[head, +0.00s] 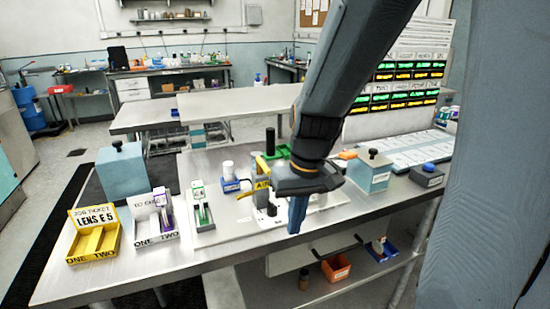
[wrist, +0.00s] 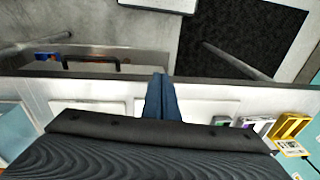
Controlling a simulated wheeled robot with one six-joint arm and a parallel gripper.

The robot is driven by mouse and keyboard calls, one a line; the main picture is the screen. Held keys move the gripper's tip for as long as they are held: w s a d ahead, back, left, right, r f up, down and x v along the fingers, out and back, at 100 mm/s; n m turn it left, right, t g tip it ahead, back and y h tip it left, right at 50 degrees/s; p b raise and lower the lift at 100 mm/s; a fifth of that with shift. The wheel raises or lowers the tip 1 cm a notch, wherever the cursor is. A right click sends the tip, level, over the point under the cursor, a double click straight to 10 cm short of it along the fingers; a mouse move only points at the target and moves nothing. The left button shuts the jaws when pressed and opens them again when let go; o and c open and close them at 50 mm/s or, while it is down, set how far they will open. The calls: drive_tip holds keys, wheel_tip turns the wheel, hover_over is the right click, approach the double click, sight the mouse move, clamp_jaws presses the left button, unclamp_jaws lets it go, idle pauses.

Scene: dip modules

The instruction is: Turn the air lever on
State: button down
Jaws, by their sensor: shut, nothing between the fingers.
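In the wrist view the closed fingers (wrist: 160,80) show over the bench edge; no lever is seen there.
On the bench's left stand a yellow job-ticket tray (head: 93,240), a white tray (head: 152,222) and a blue-grey box (head: 122,172). Another blue-grey box (head: 369,174) and a blue button box (head: 427,175) stand right. Orange (head: 336,269) and blue bins sit on the lower shelf.

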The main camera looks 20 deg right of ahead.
drive_tip(key=w+d+r+n+t+y, duration=0.1)
drive_tip(key=w+d+r, duration=0.3)
drive_tip(key=r, duration=0.5)
drive_tip(key=w+d+r+t+y, duration=0.2)
drive_tip(key=w+d+r, duration=0.3)
drive_tip(key=r, duration=0.5)
drive_tip(key=shift+w+d+r+n+y, duration=0.2)
drive_tip(key=shift+w+n+y, duration=0.2)
drive_tip(key=shift+w+y, duration=0.25)
drive_tip(key=shift+a+f, duration=0.1)
drive_tip(key=shift+f, duration=0.05)
drive_tip(key=p, duration=0.3)
approach(263, 166)
drive_tip(key=w+d+f, duration=0.2)
drive_tip(key=d+f, duration=0.1)
drive_tip(key=f, duration=0.2)
drive_tip(key=shift+a+f+p, duration=0.15)
drive_tip(key=shift+a+p, duration=0.25)
drive_tip(key=shift+a, duration=0.5)
drive_tip(key=shift+a+f+p, duration=0.2)
drive_tip(key=shift+a+p, duration=0.15)
drive_tip(key=shift+a, duration=0.55)
